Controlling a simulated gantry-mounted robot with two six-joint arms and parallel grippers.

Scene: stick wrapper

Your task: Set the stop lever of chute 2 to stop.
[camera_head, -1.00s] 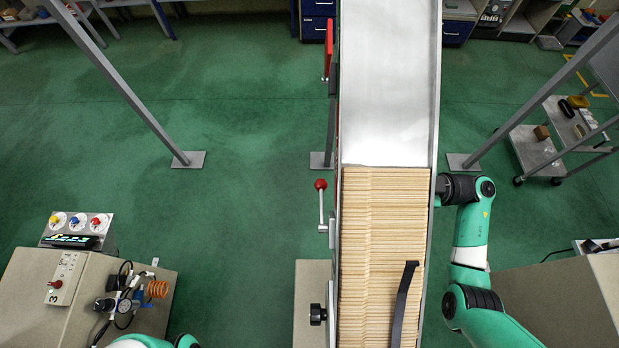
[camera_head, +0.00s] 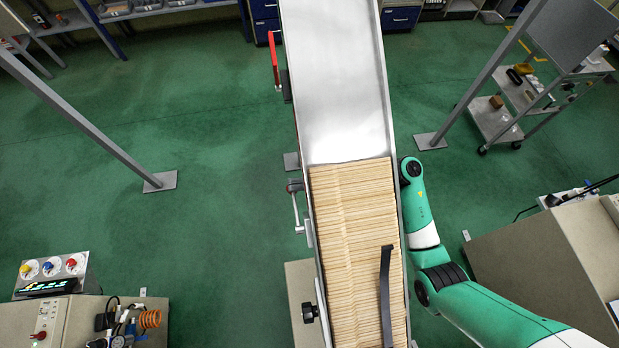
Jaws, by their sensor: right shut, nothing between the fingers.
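The chute (camera_head: 345,110) is a pale metal slide running from the top to the bottom of the head view. A stop lever (camera_head: 296,210) with a thin grey rod stands on its left side, with the rod pointing up the picture from its pivot. Its red knob is mostly covered by the dark tip of my right gripper (camera_head: 294,186), which is shut and at the knob. I cannot tell whether they touch. My right arm comes from the lower right and passes behind the chute, which hides most of the gripper. No chute number is readable. My left gripper is out of view.
Stacked wooden sticks (camera_head: 352,230) fill the lower chute, with a black strip (camera_head: 386,295) on them. A red handle (camera_head: 274,60) sits higher on the left side. A black knob (camera_head: 309,312) is below the lever. A control box (camera_head: 50,280) stands at lower left.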

